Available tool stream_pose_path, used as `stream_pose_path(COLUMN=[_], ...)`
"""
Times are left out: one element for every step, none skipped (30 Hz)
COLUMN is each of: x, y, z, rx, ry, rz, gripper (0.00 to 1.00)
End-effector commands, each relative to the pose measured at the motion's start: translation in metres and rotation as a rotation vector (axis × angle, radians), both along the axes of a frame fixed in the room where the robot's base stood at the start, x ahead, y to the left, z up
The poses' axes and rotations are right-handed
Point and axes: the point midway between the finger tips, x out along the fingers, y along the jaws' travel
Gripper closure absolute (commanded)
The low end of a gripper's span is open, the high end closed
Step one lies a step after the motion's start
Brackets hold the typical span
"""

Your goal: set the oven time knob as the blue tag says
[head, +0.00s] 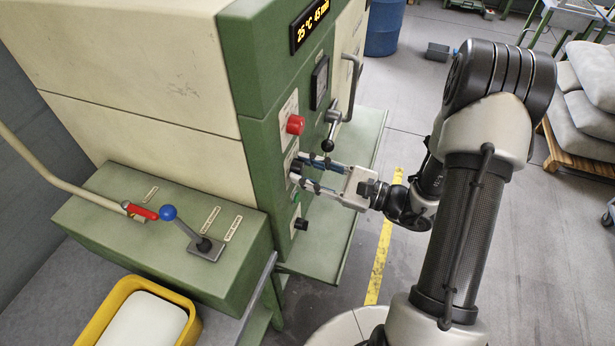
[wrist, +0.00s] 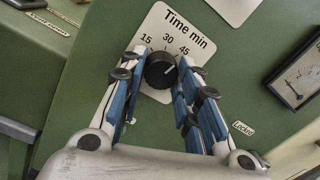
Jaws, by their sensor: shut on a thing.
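The time knob (wrist: 160,72) is black and round, on a white plate (wrist: 178,22) marked "Time min" with 15, 30 and 45. Its pale pointer line slants up and right, roughly towards 45. My gripper (wrist: 162,68) is shut on the knob, one blue-padded finger on each side. In the head view my gripper (head: 300,171) reaches the green front panel, and its fingers mostly hide the knob. The lit display (head: 311,22) reads 25 °C and 45 min. I cannot make out a blue tag in either view.
A red button (head: 295,124) and a black-ended lever (head: 329,142) sit above my gripper. A green button (head: 296,196) and a black knob (head: 301,223) are below. A blue-balled lever (head: 184,224) and a yellow bin (head: 107,315) are left.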

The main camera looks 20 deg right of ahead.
Motion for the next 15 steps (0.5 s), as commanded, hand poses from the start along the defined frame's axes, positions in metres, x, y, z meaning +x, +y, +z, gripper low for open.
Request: stream_pose_path(x=[0.0001,0.0002,0.0003,0.0005,0.0006,0.0007,0.0008,0.0008,0.0009,0.0009,0.0009,0.0010,0.0011,0.0011,0.0011], y=[-0.0001,-0.0002,-0.0003,-0.0004,-0.0005,-0.0005,-0.0006,-0.0006,-0.0006,-0.0007,-0.0008,-0.0007,-0.0008,-0.0008,-0.0008], z=[-0.0039,-0.0039,-0.0040,-0.0042,-0.0040,-0.0040,-0.0040,-0.0040,-0.0038,-0.0036,-0.0037,-0.0036,-0.0033,-0.0031,-0.0030], rx=[-0.028,-0.045,-0.068,-0.082,-0.099,-0.120,-0.134,-0.149,-0.168,-0.182,-0.195,-0.211,-0.223,-0.233,-0.247], ry=[-0.037,-0.061,-0.091,-0.112,-0.134,-0.163,-0.183,-0.203,-0.229,-0.248,-0.266,-0.288,-0.304,-0.318,-0.337], rz=[0.000,0.001,0.000,0.000,0.000,0.000,0.000,0.001,0.001,0.001,0.000,0.001,0.001,0.002,0.001], gripper=[0.94,0.94,0.94,0.94,0.94,0.94,0.94,0.94,0.94,0.94,0.94,0.94,0.94,0.94,0.94])
